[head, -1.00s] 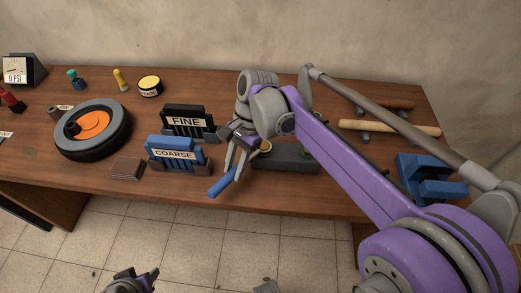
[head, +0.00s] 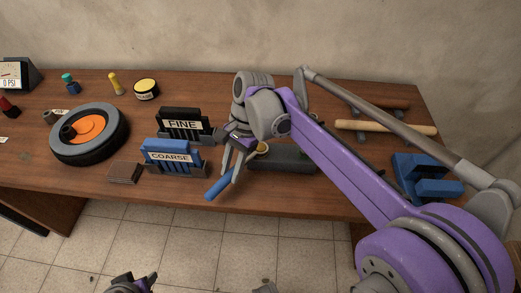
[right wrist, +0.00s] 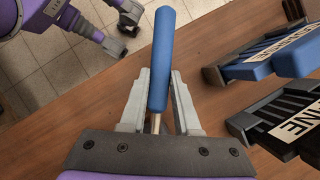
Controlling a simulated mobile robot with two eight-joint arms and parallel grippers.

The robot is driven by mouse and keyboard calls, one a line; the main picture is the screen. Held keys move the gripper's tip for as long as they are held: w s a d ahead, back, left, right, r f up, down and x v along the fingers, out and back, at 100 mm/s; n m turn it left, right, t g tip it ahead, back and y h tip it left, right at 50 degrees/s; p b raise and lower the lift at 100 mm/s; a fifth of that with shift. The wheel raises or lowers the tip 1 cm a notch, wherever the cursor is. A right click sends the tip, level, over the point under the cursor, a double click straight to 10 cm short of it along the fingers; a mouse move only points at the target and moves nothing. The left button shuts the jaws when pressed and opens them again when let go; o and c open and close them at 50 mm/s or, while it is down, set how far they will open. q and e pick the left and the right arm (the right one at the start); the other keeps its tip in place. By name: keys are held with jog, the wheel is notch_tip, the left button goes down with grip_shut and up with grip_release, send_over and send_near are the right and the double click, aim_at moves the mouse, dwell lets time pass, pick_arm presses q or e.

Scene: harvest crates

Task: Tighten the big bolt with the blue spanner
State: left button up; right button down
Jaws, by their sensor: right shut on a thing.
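My right gripper (head: 231,169) is shut on the blue spanner, whose blue handle (head: 219,185) points down toward the table's front edge. In the right wrist view the handle (right wrist: 162,55) runs out from between the two grey fingers (right wrist: 163,92); its metal shank shows near the palm. The spanner's head is hidden. A small brassy round thing (head: 262,148) shows just beside the gripper, at a dark grey block (head: 290,158); I cannot tell whether it is the big bolt. My left gripper (head: 142,279) is empty and open, low over the floor; it also shows in the right wrist view (right wrist: 121,28).
The blue COARSE rack (head: 172,145) and black FINE rack (head: 184,113) stand close left of the gripper. A wheel (head: 88,151) lies further left. The table's front strip is mostly clear.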

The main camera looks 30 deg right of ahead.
dwell(0.4)
jog(key=shift+w+a+m+t, duration=0.2)
jog(key=shift+w+m+t, duration=0.05)
jog(key=shift+w+m, duration=0.4)
jog(key=shift+w+a+m+t, duration=0.2)
jog(key=shift+w+m+t, duration=0.05)
jog(key=shift+w+m, duration=0.4)
jog(key=shift+w+a+m+t, duration=0.1)
jog(key=shift+w+m+t, duration=0.6)
jog(key=shift+w+m, duration=0.95)
jog(key=shift+s+n+g, duration=0.3)
jog(key=shift+s+n, duration=0.45)
jog(key=c, duration=1.3)
grip_release()
grip_shut()
